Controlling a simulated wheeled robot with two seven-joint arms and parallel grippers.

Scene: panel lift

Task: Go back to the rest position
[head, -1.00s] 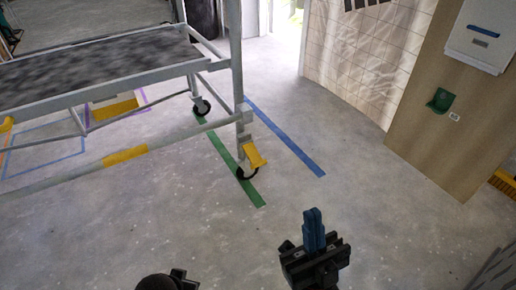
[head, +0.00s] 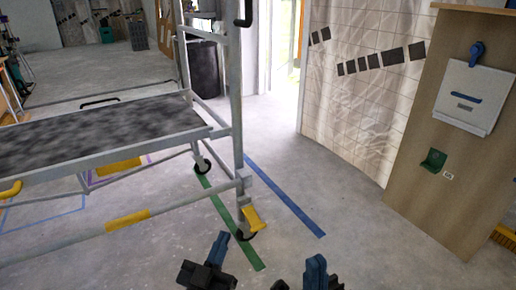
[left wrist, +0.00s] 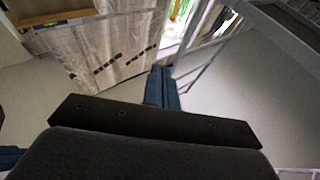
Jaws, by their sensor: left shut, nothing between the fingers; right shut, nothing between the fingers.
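My left gripper (head: 218,250) is at the bottom middle of the head view, raised over bare floor in front of the scaffold's yellow-braked caster. Its blue fingers are shut with nothing between them; they also show in the left wrist view (left wrist: 160,88). My right gripper (head: 316,270) is a little to its right at the bottom edge, partly cut off by the frame. Its blue fingers are also shut and empty. The two grippers are close together but apart.
A wheeled scaffold (head: 175,208) with a grey platform fills the left. Green tape (head: 228,222) and blue tape (head: 285,205) mark the floor. A wooden panel (head: 415,130) with a white box (head: 470,97) and green holder (head: 433,161) stands right. Floor between them is clear.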

